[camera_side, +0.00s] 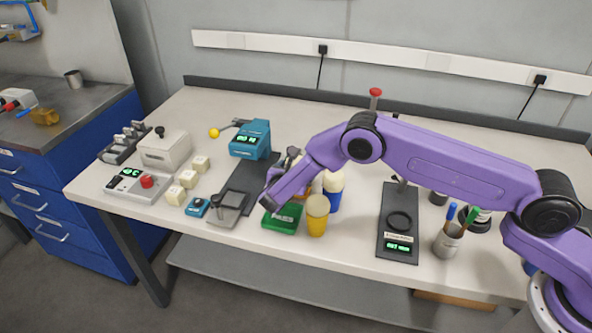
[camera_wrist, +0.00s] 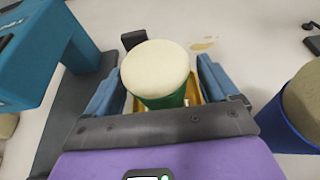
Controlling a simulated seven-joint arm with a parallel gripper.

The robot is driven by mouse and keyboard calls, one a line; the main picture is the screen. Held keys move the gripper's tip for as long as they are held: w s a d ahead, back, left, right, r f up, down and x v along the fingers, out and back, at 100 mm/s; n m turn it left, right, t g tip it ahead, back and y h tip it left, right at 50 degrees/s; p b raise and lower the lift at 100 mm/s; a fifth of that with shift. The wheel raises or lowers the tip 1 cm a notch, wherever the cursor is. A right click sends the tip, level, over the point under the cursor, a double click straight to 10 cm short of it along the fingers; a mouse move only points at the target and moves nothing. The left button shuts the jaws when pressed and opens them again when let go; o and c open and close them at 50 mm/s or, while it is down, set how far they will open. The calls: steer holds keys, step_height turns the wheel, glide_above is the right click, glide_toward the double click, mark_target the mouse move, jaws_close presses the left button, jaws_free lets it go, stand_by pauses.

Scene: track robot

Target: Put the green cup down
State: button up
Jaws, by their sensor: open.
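The green cup (camera_wrist: 165,98) with a cream top stands between the two blue-grey fingers of my gripper (camera_wrist: 158,78) in the wrist view. The fingers are apart, one on each side of the cup. I cannot tell whether either touches it. A yellow surface shows low around the cup, partly hidden by it and the gripper. In the side view my purple wrist hides most of the gripper and cup.
A blue cup (camera_wrist: 290,118) stands close on the right in the wrist view. In the side view a yellow cup (camera_side: 317,216) stands at the front beside a green tray (camera_side: 281,222). A teal device (camera_side: 250,139) is behind to the left. A black plate (camera_side: 398,222) lies right.

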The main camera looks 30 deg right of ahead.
steer(key=shift+r, duration=0.2)
steer(key=v, duration=1.2)
steer(key=shift+f, duration=0.1)
steer(key=s+d+r+m+g+y, duration=0.2)
steer(key=s+d+r+m+g, duration=0.15)
steer(key=s+r, duration=0.3)
steer(key=s+d+r+m+g+y, duration=0.25)
steer(key=s+d+r, duration=0.2)
steer(key=s, duration=0.35)
steer(key=s+d+r+m+g+y, duration=0.1)
steer(key=s+d, duration=0.3)
steer(key=s, duration=0.4)
steer(key=s+d+r+m+g+y, duration=0.1)
steer(key=s+d+m+y, duration=0.1)
steer(key=s+d+m, duration=0.2)
steer(key=s+d+r+m+g+y, duration=0.1)
steer(key=s+d+m+y, duration=0.1)
steer(key=s, duration=0.9)
steer(key=d+m, duration=0.1)
steer(key=d, duration=0.1)
steer(key=shift+s+d+r+g+y, duration=0.3)
steer(key=shift+s+y, duration=0.05)
steer(key=shift+s, duration=0.05)
